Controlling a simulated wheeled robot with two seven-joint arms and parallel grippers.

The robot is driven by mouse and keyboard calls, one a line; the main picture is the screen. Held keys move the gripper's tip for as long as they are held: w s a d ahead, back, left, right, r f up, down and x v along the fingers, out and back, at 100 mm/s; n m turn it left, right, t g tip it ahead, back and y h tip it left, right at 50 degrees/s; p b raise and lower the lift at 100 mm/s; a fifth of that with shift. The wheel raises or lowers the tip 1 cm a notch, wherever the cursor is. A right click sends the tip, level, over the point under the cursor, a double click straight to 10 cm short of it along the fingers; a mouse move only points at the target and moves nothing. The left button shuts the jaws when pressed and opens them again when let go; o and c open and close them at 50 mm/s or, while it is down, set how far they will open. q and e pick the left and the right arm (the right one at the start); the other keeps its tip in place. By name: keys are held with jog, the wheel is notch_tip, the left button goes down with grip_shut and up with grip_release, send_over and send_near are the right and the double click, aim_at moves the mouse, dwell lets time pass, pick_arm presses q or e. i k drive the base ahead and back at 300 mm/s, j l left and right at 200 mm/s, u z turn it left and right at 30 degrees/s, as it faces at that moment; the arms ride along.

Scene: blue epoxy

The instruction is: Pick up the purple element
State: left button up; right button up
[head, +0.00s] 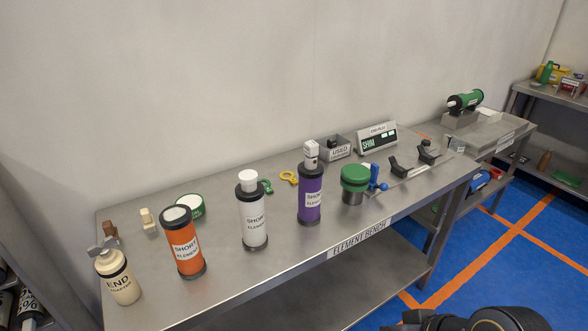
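The purple element (310,196) is a dark-capped cylinder with a white "SHORT ELEMENT" label. A dark rounded part of my own body shows at the bottom right edge, well away from the element. I see no gripper fingers in this view.
A white element (254,218) stands left of the purple one, then an orange element (183,243) and a cream end adapter (118,277). A green-topped cylinder (354,178) stands close on the right. Yellow and green small parts (288,177) lie behind. Bench front is clear.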

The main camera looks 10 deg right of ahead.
aim_at(311, 172)
jog(key=l+u, duration=0.15)
jog(key=u, duration=0.35)
jog(key=l+u, duration=0.15)
jog(key=u, duration=0.35)
jog(key=k+l+u, duration=0.15)
jog(key=l, duration=0.2)
jog(key=l+u, duration=0.2)
jog(key=l, duration=0.2)
jog(key=k+l+u, duration=0.15)
jog(key=l, duration=0.15)
jog(key=k+l+u, duration=0.2)
jog(key=i+l, duration=0.1)
jog(key=l, duration=0.2)
jog(key=i+l, duration=0.1)
jog(key=l, duration=0.2)
